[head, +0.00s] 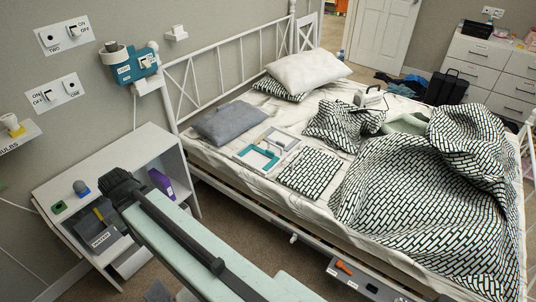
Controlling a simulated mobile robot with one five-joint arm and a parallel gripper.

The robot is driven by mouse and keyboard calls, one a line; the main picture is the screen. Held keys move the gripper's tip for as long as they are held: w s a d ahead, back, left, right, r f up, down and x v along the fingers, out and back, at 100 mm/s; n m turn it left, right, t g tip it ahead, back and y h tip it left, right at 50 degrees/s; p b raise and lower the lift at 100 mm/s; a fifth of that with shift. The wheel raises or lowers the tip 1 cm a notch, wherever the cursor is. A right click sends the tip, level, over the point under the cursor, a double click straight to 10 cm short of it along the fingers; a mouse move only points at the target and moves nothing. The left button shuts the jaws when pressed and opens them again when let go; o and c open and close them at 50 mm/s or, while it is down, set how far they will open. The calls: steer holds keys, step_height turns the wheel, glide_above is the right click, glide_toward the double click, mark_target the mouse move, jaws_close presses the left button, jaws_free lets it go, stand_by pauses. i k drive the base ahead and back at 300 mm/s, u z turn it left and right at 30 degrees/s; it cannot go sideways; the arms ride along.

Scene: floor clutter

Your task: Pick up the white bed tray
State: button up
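The bed holds two candidates for the white bed tray. One is a small white object (370,98) with a dark piece on it, by the patterned cushion at the far side. The other is a flat whitish frame (281,139) beside a teal frame (257,158) near the bed's near edge. I cannot tell which is the tray. My arm reaches from the bottom centre up to the left. Its black end, my gripper (120,187), is over the white side table, well apart from both candidates. Its fingers are not clear, so I cannot tell if it is open.
The white side table (150,150) stands at left with a purple box (161,184) and small items. The white metal bed frame (235,62) bounds the bed. A patterned blanket (430,190) is heaped at right. A grey drawer with tools (360,280) shows below the bed.

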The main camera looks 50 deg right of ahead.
mark_target(253, 160)
steer(key=z, duration=0.1)
steer(key=i, duration=1.45)
steer(key=u, duration=0.05)
